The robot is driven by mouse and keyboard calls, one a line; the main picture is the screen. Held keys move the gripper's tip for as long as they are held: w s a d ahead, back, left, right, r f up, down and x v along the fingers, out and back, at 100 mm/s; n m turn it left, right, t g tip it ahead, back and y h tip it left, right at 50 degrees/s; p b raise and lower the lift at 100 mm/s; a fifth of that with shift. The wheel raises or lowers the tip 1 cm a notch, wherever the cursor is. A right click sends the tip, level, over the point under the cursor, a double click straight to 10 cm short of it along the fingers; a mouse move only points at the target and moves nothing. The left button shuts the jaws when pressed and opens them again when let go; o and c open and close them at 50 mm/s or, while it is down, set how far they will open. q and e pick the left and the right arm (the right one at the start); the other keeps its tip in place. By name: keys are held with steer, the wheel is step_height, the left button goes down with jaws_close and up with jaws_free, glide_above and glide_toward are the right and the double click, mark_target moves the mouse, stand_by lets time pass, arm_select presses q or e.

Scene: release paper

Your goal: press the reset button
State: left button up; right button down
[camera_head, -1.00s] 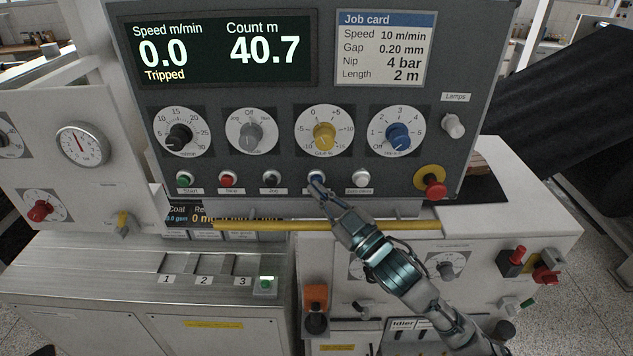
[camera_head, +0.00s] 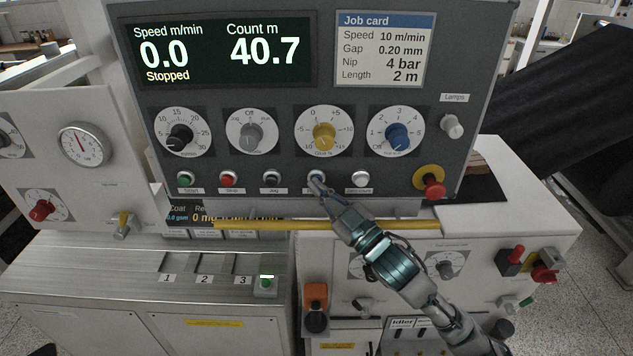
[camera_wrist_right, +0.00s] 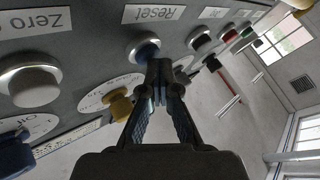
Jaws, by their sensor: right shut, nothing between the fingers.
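The reset button (camera_head: 316,176) is a blue button in a metal ring, in the lower button row of the grey panel (camera_head: 300,205). In the right wrist view the blue button (camera_wrist_right: 146,50) shows beside its "Reset" label. My right gripper (camera_head: 320,186) is shut and empty, its fingertips at the reset button; they cover part of it. In the right wrist view the closed fingertips (camera_wrist_right: 160,75) overlap the button's lower edge. The display (camera_head: 215,50) reads speed 0.0, count 40.7 and "Stopped". My left gripper is not in view.
A black button (camera_head: 272,177) sits left of reset and a white one (camera_head: 361,178) right. A red knob on yellow (camera_head: 432,186) is at the panel's lower right. Several dials line the row above. A yellow bar (camera_head: 300,225) runs below the panel.

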stand_by(0.3)
steer(key=shift+s, duration=0.85)
steer(key=shift+s, duration=0.1)
steer(key=shift+s+p, duration=0.65)
steer(key=shift+s, duration=1.75)
steer(key=shift+f, duration=0.1)
